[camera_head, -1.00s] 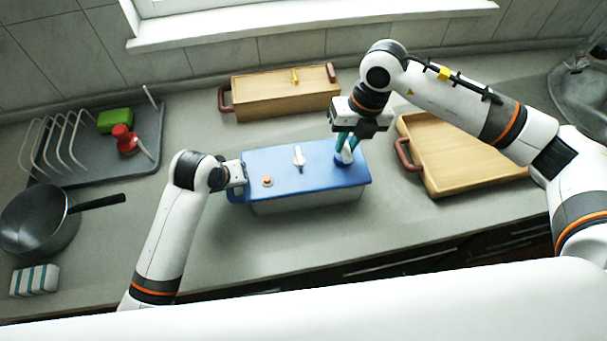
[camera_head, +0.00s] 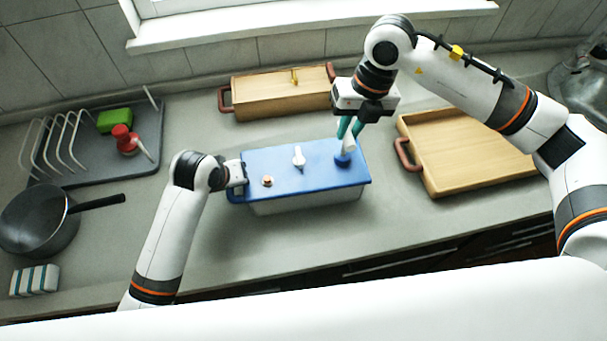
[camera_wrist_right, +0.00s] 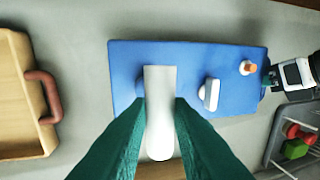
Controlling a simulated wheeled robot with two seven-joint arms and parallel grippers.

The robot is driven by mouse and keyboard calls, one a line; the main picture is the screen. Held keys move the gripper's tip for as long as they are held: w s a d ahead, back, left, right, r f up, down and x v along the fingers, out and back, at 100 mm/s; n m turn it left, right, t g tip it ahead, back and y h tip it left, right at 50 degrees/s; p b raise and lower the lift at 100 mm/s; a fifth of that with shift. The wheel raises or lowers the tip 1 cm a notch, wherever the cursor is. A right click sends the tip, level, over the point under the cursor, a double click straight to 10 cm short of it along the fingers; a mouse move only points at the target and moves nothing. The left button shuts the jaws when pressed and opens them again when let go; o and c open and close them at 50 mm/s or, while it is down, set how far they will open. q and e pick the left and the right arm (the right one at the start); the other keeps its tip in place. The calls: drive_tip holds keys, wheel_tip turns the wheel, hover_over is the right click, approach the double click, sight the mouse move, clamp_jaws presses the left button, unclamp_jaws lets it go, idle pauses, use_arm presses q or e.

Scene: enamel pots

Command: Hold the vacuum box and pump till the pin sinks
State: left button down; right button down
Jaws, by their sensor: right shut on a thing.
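The vacuum box (camera_head: 325,178) stands on the counter with a blue lid and a pale body. It also shows in the right wrist view (camera_wrist_right: 225,70). A small orange-topped pin (camera_head: 267,181) stands up near the lid's left end; it shows in the wrist view too (camera_wrist_right: 247,67). The white pump handle (camera_wrist_right: 160,115) rises above its blue base (camera_head: 343,160) at the lid's right end. My right gripper (camera_head: 348,138) is shut on the pump handle, above the lid. My left gripper (camera_head: 238,185) is at the box's left end; its fingers are too small and hidden to read.
A white lever (camera_head: 299,158) sits mid-lid. A wooden box (camera_head: 285,97) stands behind, and a wooden tray (camera_head: 465,155) with a reddish handle is close at right. At left are a grey drying rack (camera_head: 150,125), a pan (camera_head: 40,220) and a striped sponge (camera_head: 35,281). The front counter is clear.

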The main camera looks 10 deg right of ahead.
hover_over(344, 160)
drive_tip(key=shift+f, duration=2.4)
drive_tip(key=shift+c, duration=2.1)
unclamp_jaws()
drive_tip(key=shift+r, duration=0.15)
wheel_tip(344, 160, up, 7)
drive_tip(key=d, duration=0.1)
drive_tip(key=shift+d, duration=0.15)
wheel_tip(344, 160, up, 12)
drive_tip(key=d, duration=0.2)
drive_tip(key=shift+w+d+f, duration=0.15)
drive_tip(key=shift+f, duration=0.1)
